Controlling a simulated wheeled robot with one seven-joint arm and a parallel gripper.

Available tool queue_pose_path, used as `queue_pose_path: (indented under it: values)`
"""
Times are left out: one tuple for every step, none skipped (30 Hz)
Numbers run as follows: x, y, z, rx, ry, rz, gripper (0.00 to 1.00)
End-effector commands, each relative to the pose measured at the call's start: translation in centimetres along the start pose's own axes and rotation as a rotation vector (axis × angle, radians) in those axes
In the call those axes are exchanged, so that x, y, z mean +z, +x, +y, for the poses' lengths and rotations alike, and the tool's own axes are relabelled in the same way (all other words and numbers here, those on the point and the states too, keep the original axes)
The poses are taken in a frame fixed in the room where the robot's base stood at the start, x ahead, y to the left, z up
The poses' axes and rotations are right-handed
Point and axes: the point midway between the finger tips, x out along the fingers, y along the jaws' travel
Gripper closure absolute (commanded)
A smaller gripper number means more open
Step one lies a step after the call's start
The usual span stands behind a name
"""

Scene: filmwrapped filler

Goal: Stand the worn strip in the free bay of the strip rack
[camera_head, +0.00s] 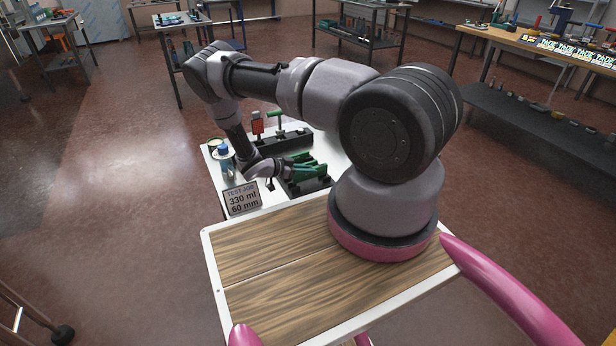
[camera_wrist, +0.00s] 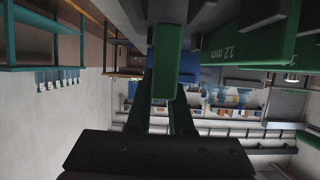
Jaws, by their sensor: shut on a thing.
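My gripper (camera_head: 284,169) is low over the white table, at the left of green strips (camera_head: 308,163) in a dark rack (camera_head: 307,187). In the wrist view my gripper (camera_wrist: 168,95) is shut on a narrow green piece (camera_wrist: 167,50), which seems to be a strip. I cannot tell whether it is the worn one. A wide green strip marked "12 mm" (camera_wrist: 255,42) is close by on the right. The held piece's lower end and the free bay are hidden, so I cannot tell whether the piece touches the rack.
A second dark holder (camera_head: 285,139) stands behind, with a red-tagged piece (camera_head: 257,124) and a green T-shaped piece (camera_head: 277,116). A sign reading "TEST JOB 330 ml 60 mm" (camera_head: 242,199) stands at the front left.

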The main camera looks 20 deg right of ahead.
Motion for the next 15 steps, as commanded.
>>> queue_pose_path:
  values:
    - [0.8,0.4,0.1,0.002,-0.002,0.001,1.00]
    - [1.2,0.6,0.1,0.001,-0.002,0.001,1.00]
    - [1.8,0.8,0.1,0.001,-0.003,0.001,1.00]
    - [2.1,0.9,0.1,0.001,-0.003,0.000,1.00]
    - [2.4,1.0,0.1,0.000,-0.002,0.000,1.00]
    - [2.5,1.1,0.1,0.000,-0.002,0.000,1.00]
    - [2.6,1.1,0.1,0.000,-0.001,0.000,1.00]
    - [2.6,1.1,0.1,0.000,-0.001,0.000,1.00]
    - [2.5,1.1,0.1,0.000,-0.001,0.001,1.00]
    - [2.5,1.1,0.1,0.000,-0.001,0.001,1.00]
    - [2.5,1.1,0.1,0.000,-0.001,0.001,1.00]
    - [2.5,1.1,0.1,0.000,-0.001,0.001,1.00]
    - [2.5,1.1,0.1,0.000,-0.002,0.001,1.00]
    - [2.6,1.1,0.1,0.000,-0.002,0.001,1.00]
    - [2.7,1.1,0.1,0.000,-0.002,0.001,1.00]
